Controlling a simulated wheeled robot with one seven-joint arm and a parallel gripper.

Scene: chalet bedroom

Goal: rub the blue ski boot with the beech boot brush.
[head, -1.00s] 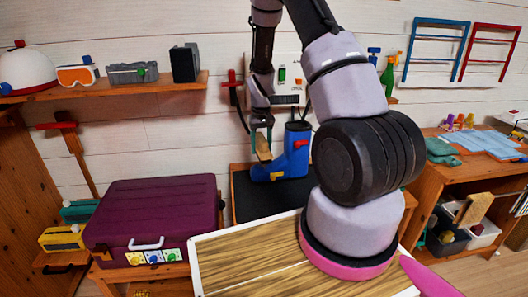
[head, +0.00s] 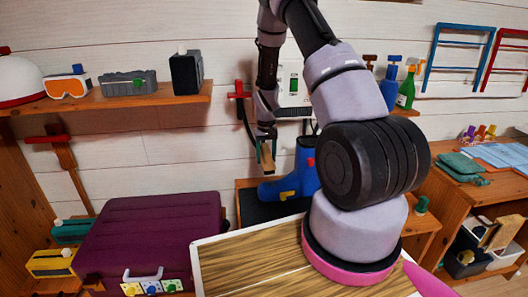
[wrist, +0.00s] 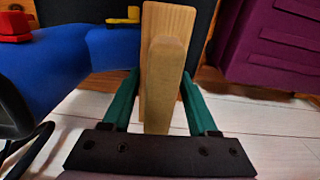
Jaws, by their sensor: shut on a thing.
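The blue ski boot (head: 303,172), with yellow and red clasps, stands upright on a dark mat (head: 252,209), its toe to the left. It also fills the left of the wrist view (wrist: 62,62). My gripper (head: 267,147) is above the toe, left of the boot's shaft. Its green fingers (wrist: 158,104) are shut on the pale wooden beech boot brush (wrist: 168,75). The brush (head: 268,160) hangs down between them. Its bristles are hidden, and I cannot tell whether it touches the boot.
A purple suitcase (head: 150,235) stands left of the boot, near the brush side in the wrist view. A wood-topped table (head: 250,262) is in front. A wall shelf (head: 110,103) holds a helmet and goggles. A spray bottle (head: 406,90) stands behind my arm.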

